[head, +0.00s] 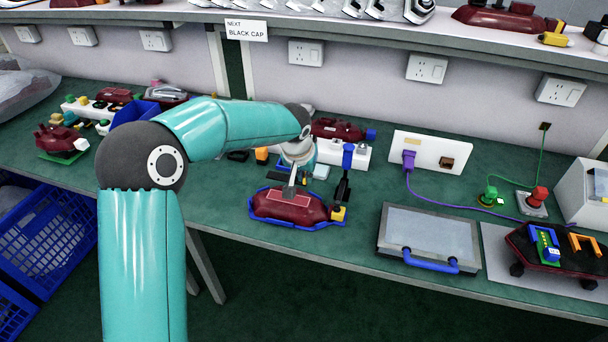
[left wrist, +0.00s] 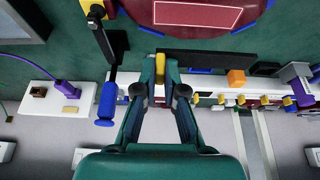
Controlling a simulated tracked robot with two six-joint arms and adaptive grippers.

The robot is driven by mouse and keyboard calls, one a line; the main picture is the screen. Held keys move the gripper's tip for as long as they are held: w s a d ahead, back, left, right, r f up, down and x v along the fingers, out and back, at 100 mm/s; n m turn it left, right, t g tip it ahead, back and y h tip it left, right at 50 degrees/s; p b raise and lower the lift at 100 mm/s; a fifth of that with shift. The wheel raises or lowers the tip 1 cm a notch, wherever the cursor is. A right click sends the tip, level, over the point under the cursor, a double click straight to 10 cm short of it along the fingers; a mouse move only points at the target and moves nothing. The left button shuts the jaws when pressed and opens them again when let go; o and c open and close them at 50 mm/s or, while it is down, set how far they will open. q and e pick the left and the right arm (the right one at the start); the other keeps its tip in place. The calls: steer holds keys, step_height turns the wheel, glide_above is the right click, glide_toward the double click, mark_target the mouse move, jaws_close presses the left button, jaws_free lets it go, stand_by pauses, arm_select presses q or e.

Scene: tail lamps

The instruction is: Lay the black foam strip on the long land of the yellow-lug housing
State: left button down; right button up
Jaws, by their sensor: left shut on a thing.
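The yellow-lug housing (head: 275,208) is a dark red body in a blue rim, with its yellow lug (head: 338,213) at the right. A pale-outlined rectangle (head: 305,200) marks its top. Its edge shows at the top of the left wrist view (left wrist: 210,28). My left gripper (left wrist: 160,62) is shut at the housing's far side. The black foam strip (left wrist: 215,58) runs sideways from its fingertips. A narrow yellow piece shows between the fingers; whether it belongs to the strip I cannot tell. In the head view the gripper (head: 289,190) partly hides the housing top. My right gripper is out of view.
A blue-handled tool (head: 346,165) lies right of the gripper. A white socket panel (head: 428,150) with a purple plug stands behind. A grey lidded case (head: 428,232) with a blue handle lies right of the housing. The table's front edge is close to the housing.

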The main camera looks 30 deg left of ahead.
arm_select(q)
steer(key=b, duration=0.5)
glide_above(307, 200)
steer(key=s, duration=0.1)
steer(key=shift+s+d+f, duration=0.1)
steer(key=shift+f, duration=1.35)
steer(key=shift+s+f, duration=0.1)
steer(key=shift+f, duration=1.3)
steer(key=shift+f+b, duration=0.15)
steer(key=shift+b, duration=0.25)
steer(key=shift+f+b, duration=0.7)
steer(key=shift+f, duration=0.05)
steer(key=c, duration=1.5)
jaws_free()
steer(key=shift+r, duration=0.15)
steer(key=o, duration=0.3)
